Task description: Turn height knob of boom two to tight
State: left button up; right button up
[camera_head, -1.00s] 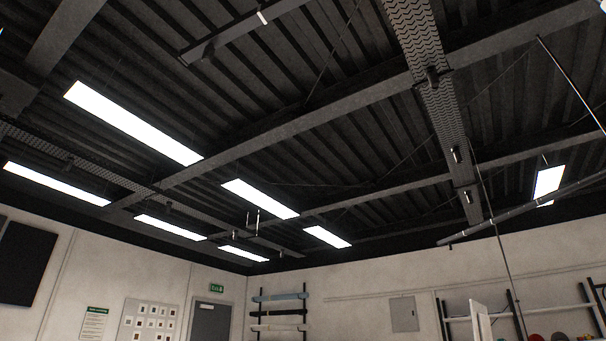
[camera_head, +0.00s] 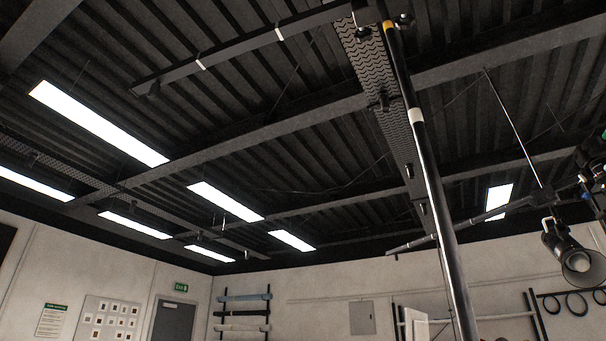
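A dark upright pole (camera_head: 432,170) with a yellow band and a pale band runs from the top edge down to the lower right of the head view. A dark clamp-like fitting (camera_head: 368,12) sits at its top, with a small knob-like part (camera_head: 404,20) beside it. I cannot tell whether this is boom two or its height knob, nor how tight it is. A thin boom (camera_head: 465,224) slants across the right side. Neither of my grippers is in view.
A black spot lamp (camera_head: 577,262) hangs at the right edge, near other dark equipment. Ceiling beams and lit panels (camera_head: 100,122) fill the upper view. A grey door (camera_head: 174,322) and a wall rack (camera_head: 241,314) stand at the back.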

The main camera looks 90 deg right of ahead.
aim_at(407, 21)
jog(key=k+l+z, duration=0.1)
jog(key=z, duration=0.4)
jog(key=k+l+z, duration=0.2)
jog(key=z, duration=0.25)
